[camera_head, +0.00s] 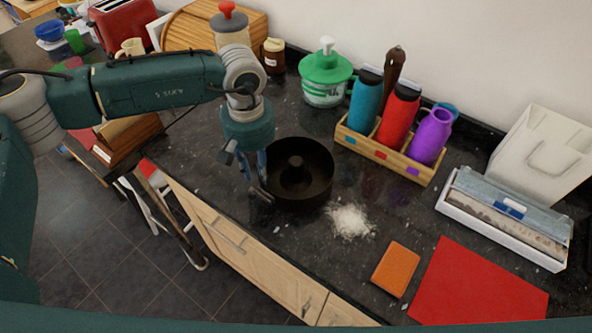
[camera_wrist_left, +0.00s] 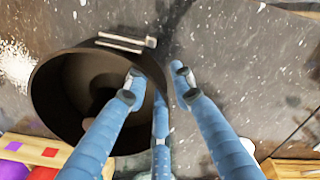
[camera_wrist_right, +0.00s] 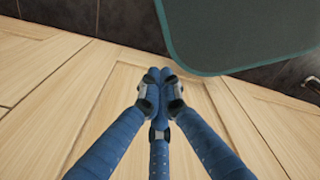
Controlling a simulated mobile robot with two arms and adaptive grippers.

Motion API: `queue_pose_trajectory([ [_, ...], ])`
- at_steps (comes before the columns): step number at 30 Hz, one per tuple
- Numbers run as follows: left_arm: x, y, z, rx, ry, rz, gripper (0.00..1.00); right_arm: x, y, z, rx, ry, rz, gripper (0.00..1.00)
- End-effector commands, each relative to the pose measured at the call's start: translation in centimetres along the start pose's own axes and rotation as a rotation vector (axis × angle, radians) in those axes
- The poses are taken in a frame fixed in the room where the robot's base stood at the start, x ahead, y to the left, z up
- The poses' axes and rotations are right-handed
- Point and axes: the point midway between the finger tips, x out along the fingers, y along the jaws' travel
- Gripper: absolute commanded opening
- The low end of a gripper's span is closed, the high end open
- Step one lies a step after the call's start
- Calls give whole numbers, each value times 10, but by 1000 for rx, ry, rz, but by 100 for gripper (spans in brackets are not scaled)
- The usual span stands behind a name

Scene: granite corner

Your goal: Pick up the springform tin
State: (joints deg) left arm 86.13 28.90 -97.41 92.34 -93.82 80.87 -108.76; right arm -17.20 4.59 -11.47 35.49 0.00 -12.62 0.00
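The springform tin (camera_head: 318,174) is a dark round pan with a raised centre tube, upright on the dark granite counter. In the left wrist view the tin (camera_wrist_left: 65,75) fills the left side, with its latch on the rim near the top. My left gripper (camera_head: 255,170) points down at the tin's left side. In the left wrist view this gripper (camera_wrist_left: 157,82) is open, with one finger over the tin's inside and another outside the wall; contact is not clear. My right gripper (camera_wrist_right: 160,88) is shut and empty in front of pale wooden cabinet fronts, outside the head view.
White powder (camera_head: 349,221) lies close by the tin. An orange sponge (camera_head: 396,269) and red mat (camera_head: 478,284) lie to the right. A wooden caddy (camera_head: 388,156) with bottles and a green-lidded tub (camera_head: 324,80) stand behind. The counter's front edge is near the tin.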

Motion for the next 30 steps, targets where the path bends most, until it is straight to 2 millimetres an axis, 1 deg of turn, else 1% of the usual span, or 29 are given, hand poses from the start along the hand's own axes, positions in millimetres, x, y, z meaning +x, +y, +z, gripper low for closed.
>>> queue_pose_trajectory([
  [2, 0, 0, 0, 0, 0, 0, 24, 0, 0, -1, 0, 1, 0, 0],
  [4, 0, 0, 0, 0, 0, 0, 14, 0, 0, -1, 0, 1, 0, 0],
  [6, 0, 0, 0, 1, 0, 0, 0, 0, 0, -1, 0, 2, 0, 0],
  [17, -2, 0, 0, 0, 1, 1, 0, 0, 0, -1, 0, 2, 0, 0],
  [22, -8, 0, -1, 0, 3, 1, 0, 3, 0, -1, 0, 2, 0, 0],
  [26, -21, 1, -1, 1, 4, 3, 0, 8, 0, -1, 0, 2, 0, 0],
  [29, -39, 1, -2, 1, 5, 3, 0, 15, 0, 0, 0, 2, 0, 0],
  [30, -48, 2, -2, 1, 7, 4, 0, 18, 0, 0, 0, 2, 0, 0],
])
